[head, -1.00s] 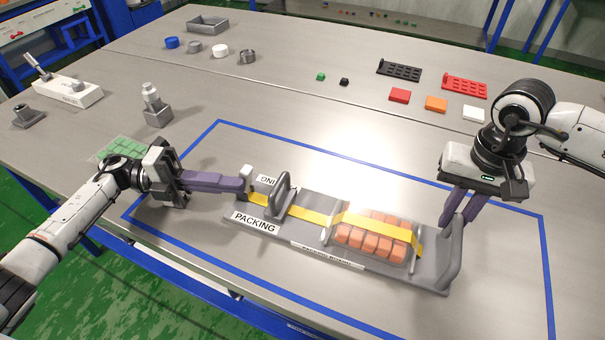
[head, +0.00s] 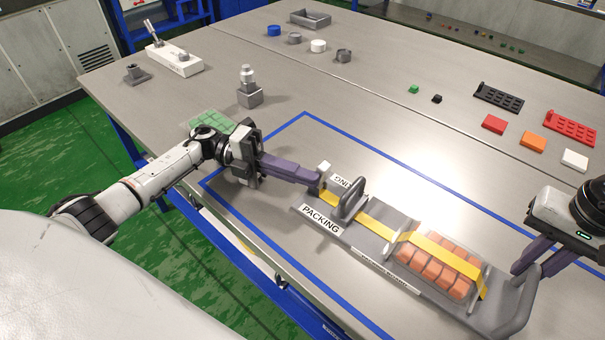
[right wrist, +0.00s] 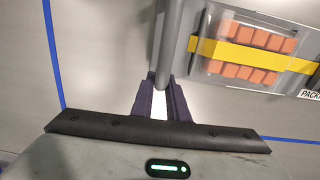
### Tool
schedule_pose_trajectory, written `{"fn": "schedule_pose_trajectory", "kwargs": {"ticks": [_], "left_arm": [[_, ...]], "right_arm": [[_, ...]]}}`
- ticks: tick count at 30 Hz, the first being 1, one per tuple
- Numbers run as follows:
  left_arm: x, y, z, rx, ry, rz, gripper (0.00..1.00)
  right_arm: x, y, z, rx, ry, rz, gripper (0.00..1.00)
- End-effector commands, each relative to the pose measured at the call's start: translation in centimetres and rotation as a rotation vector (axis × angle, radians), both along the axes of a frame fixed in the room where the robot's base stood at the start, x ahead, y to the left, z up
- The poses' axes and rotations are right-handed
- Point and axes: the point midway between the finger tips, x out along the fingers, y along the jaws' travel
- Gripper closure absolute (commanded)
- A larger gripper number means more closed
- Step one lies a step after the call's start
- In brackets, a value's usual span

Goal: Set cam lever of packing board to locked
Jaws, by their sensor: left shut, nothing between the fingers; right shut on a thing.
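The grey packing board (head: 388,268) lies on the table with a "PACKING" label, a yellow strap (head: 376,228) and a clear tray of orange blocks (head: 437,268). A grey loop-shaped lever (head: 350,201) stands up over the strap; I cannot tell whether it is the cam lever. My left gripper (head: 319,180) is shut and empty, its tips at a pale-topped block (head: 325,168) at the strap's left end. My right gripper (head: 530,268) is shut on the grey end handle (head: 519,312) of the board. The right wrist view shows this handle (right wrist: 165,45) between the fingers (right wrist: 163,92).
A blue line (head: 250,153) frames the area around the board. A green grid piece (head: 212,118) lies behind my left arm. A grey block with a white knob (head: 249,92), round caps, and black and red racks (head: 498,97) stand further back.

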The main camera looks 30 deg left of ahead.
Motion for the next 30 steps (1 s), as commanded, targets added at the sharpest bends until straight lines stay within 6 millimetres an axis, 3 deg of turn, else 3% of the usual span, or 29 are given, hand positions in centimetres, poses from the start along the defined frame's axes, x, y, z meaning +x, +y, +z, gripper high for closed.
{"fn": "schedule_pose_trajectory", "kwargs": {"ticks": [17, 27, 30], "left_arm": [[-0.1, 0.0, 0.0, 0.001, 0.000, 0.002, 1.00], [-3.8, -1.7, -0.5, 0.002, 0.004, -0.003, 1.00], [-3.7, 0.5, -0.1, 0.004, 0.001, 0.004, 1.00]], "right_arm": [[0.1, 0.1, 0.2, 0.002, -0.003, 0.001, 1.00], [0.1, 0.1, 0.2, 0.002, -0.003, 0.001, 1.00], [0.1, 0.1, 0.2, 0.003, -0.002, 0.001, 1.00]]}}
